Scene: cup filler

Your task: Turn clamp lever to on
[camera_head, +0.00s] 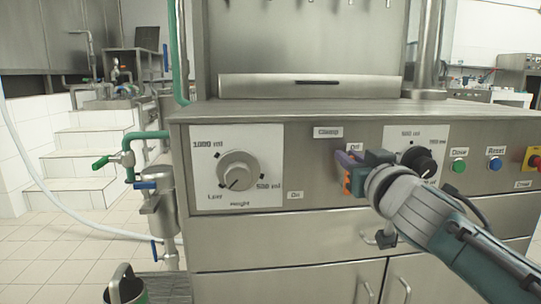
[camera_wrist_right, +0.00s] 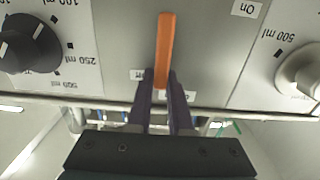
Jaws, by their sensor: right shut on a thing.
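The clamp lever (camera_wrist_right: 165,45) is an orange bar on the steel front panel, and part of it shows in the head view (camera_head: 355,183) beside my right gripper (camera_head: 350,159). In the right wrist view, my right gripper (camera_wrist_right: 163,90) has its two dark purple fingers on either side of one end of the lever, shut on it. The Off label (camera_wrist_right: 137,74) is beside the fingertips and the On label (camera_wrist_right: 247,9) is apart from the lever. The lever's pivot is hidden in the head view. My left gripper is not in view.
A height dial (camera_head: 238,172) is left of the lever and a black volume knob (camera_head: 420,160) is to its right, close behind my wrist. Green (camera_head: 459,166) and blue (camera_head: 495,164) buttons are farther right. A drawer handle (camera_head: 385,238) sticks out below my gripper.

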